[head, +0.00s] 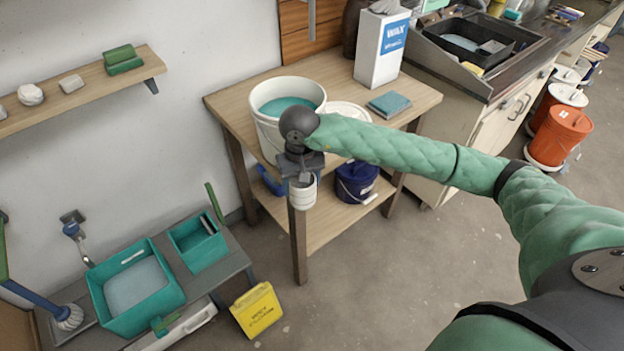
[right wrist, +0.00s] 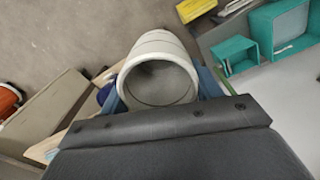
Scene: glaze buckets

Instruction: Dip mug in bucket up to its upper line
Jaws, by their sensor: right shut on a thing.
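A white mug (head: 303,192) with thin lines around it hangs below my right gripper (head: 301,174), which is shut on it. In the right wrist view the mug (right wrist: 158,75) shows its open mouth, with a finger on each side; it looks empty. The mug is in front of the wooden table's near edge, lower than the tabletop. A white bucket (head: 268,128) with teal liquid (head: 288,104) stands on the table, just behind my right wrist. The mug is outside the bucket. My left gripper is not in view.
On the table (head: 330,68) stand a white wax box (head: 380,48), a teal book (head: 389,104) and a round white lid, partly hidden by my arm. A dark blue bucket (head: 356,183) is on the lower shelf.

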